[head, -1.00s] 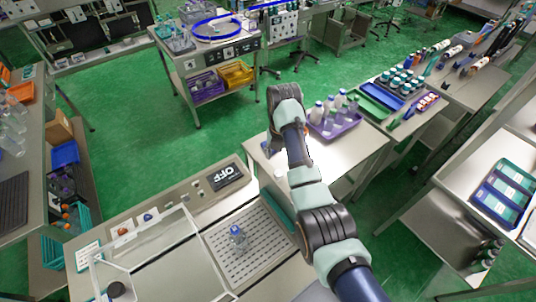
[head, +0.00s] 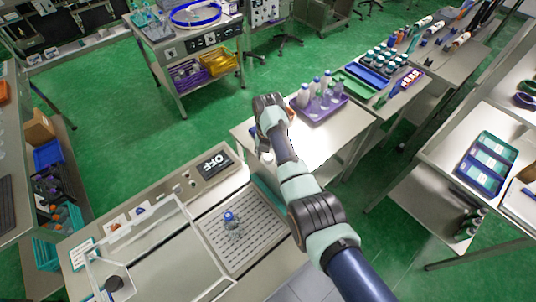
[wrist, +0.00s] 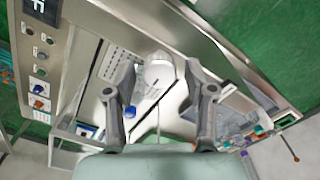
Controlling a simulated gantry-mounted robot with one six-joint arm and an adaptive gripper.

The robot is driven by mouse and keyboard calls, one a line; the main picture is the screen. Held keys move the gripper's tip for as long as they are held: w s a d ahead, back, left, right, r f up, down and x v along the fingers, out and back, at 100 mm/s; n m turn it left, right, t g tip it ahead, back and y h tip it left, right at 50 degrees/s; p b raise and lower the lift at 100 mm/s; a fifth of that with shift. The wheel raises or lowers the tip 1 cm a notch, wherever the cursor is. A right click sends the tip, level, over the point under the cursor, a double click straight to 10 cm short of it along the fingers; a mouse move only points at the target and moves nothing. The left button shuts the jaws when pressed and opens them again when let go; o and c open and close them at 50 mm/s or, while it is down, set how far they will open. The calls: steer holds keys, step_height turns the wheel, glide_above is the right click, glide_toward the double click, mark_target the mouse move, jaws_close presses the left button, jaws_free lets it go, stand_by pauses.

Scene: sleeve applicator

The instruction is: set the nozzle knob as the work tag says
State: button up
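My gripper (wrist: 160,78) is open in the wrist view, its two grey fingers apart. A white round thing shows between and beyond the fingertips; I cannot tell its distance. The machine's control panel (head: 172,200) runs along the bench at the lower left in the head view. It carries a dark display reading OFF (head: 216,163) and small knobs, one of them blue (head: 139,211). The blue knob also shows at the left in the wrist view (wrist: 38,104), apart from my gripper. I cannot tell which is the nozzle knob. A white card with small print (head: 84,255), possibly the work tag, is unreadable.
A perforated tray (head: 262,242) with a blue-capped clear bottle (head: 231,219) stands right of a clear cover (head: 165,245). A side table holds a purple tray (head: 322,110) of bottles. Green floor (head: 95,105) lies open behind the bench.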

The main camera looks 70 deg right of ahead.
jaws_close()
steer(key=shift+r+m, duration=0.1)
steer(key=shift+m, duration=0.3)
